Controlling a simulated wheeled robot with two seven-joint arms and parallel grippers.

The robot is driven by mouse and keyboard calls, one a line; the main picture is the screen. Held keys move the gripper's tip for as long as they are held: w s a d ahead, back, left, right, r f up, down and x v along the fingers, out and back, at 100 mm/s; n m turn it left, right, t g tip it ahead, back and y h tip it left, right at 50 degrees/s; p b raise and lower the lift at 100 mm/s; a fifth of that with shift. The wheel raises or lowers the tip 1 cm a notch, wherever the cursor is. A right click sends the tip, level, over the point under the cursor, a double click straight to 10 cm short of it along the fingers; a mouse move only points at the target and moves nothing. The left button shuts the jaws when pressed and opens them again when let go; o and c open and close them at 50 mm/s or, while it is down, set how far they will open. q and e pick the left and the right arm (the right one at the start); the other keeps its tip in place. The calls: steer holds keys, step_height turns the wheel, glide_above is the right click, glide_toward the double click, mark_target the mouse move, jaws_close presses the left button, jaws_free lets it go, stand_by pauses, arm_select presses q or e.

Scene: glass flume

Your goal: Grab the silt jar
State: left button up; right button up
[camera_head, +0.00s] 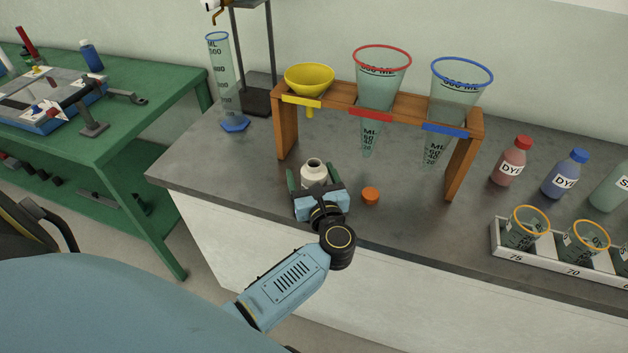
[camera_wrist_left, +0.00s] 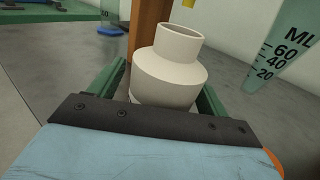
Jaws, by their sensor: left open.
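A cream-white jar (camera_head: 313,171) with a narrower neck and open mouth stands on the grey bench, in front of the wooden rack. No label shows on it, and its lower part is hidden by my gripper. It also shows in the left wrist view (camera_wrist_left: 170,70), looking slightly tilted there. My left gripper (camera_head: 314,179) is open, with one green finger on each side of the jar. Whether the fingers touch it I cannot tell. My right gripper is not in view.
An orange cap (camera_head: 370,196) lies just right of my gripper. The wooden rack (camera_head: 287,130) holds a yellow funnel (camera_head: 310,78) and two clear cones behind the jar. A measuring cylinder (camera_head: 226,90) stands back left. Dye bottles (camera_head: 511,162) and a beaker tray (camera_head: 497,240) are at right.

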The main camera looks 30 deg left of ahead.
arm_select(q)
steer(key=c, duration=1.1)
steer(key=shift+r, duration=0.1)
step_height(320, 180, up, 10)
steer(key=shift+f+p, duration=0.1)
steer(key=shift+p, duration=0.8)
